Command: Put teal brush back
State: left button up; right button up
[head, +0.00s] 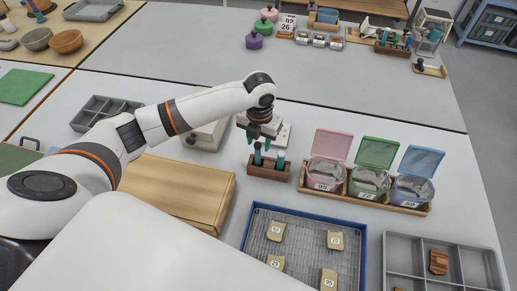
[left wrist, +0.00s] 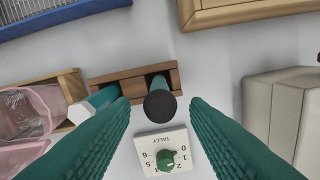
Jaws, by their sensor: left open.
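A small wooden holder (head: 268,170) stands on the table with two teal-handled tools upright in it. In the left wrist view the holder (left wrist: 134,73) has a teal brush with a dark round end (left wrist: 159,103) in its right slot. A teal tool with a pale end (left wrist: 84,111) leans out of the left slot. My left gripper (head: 262,140) is just above the holder, open. Its green fingers (left wrist: 160,115) stand on either side of the dark-ended brush, with gaps showing. My right gripper is not in view.
A white tally dial (left wrist: 165,152) sits close behind the holder. Pink, green and blue lidded bins (head: 372,182) stand to the right. A blue-rimmed tray of sherds (head: 248,222) lies in front, and a wooden box (head: 180,190) lies to the left.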

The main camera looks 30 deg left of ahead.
pick_arm(q)
notch_tip(320, 180, up, 7)
jog(key=shift+d+f, duration=0.1)
jog(key=shift+f, duration=0.1)
